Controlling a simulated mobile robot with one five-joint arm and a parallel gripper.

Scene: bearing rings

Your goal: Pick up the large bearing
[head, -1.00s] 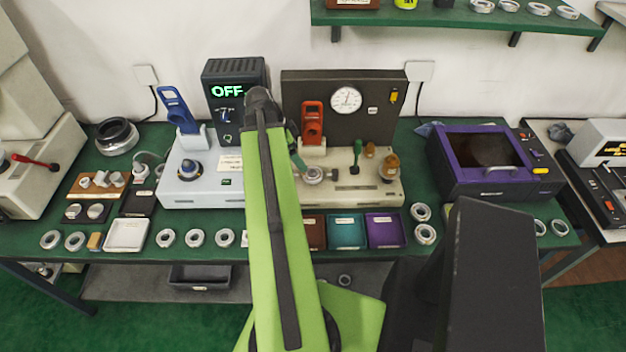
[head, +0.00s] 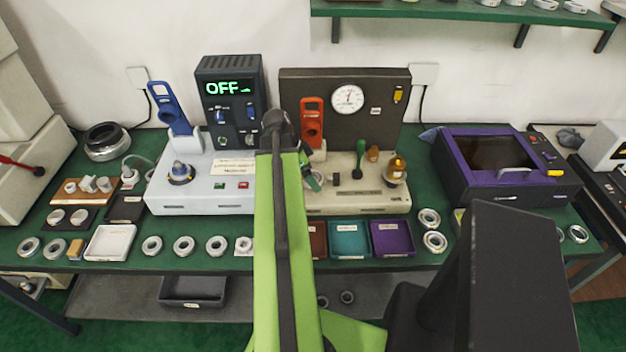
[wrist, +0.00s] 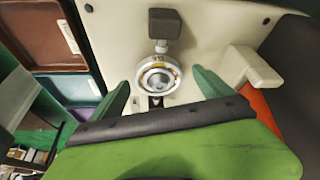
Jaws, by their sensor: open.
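A metal bearing ring (wrist: 160,76) sits at the beige test fixture (wrist: 115,25), below a dark block in the wrist view. My gripper (wrist: 163,92) is open, its two green fingertips on either side of this ring with gaps showing; it is empty. In the head view my gripper (head: 311,179) is partly behind my arm, over the beige fixture (head: 345,200), and the ring there is hidden. A larger, dark-rimmed ring (head: 105,150) lies at the back left of the bench. I cannot tell for certain which ring is the large bearing.
Brown, teal (head: 350,254) and purple (head: 391,252) trays stand in front of the fixture. A white-blue heater unit (head: 205,200) is left of it, a purple oven (head: 480,190) right. An orange holder (head: 312,118) stands close behind my gripper. Several small rings line the front edge.

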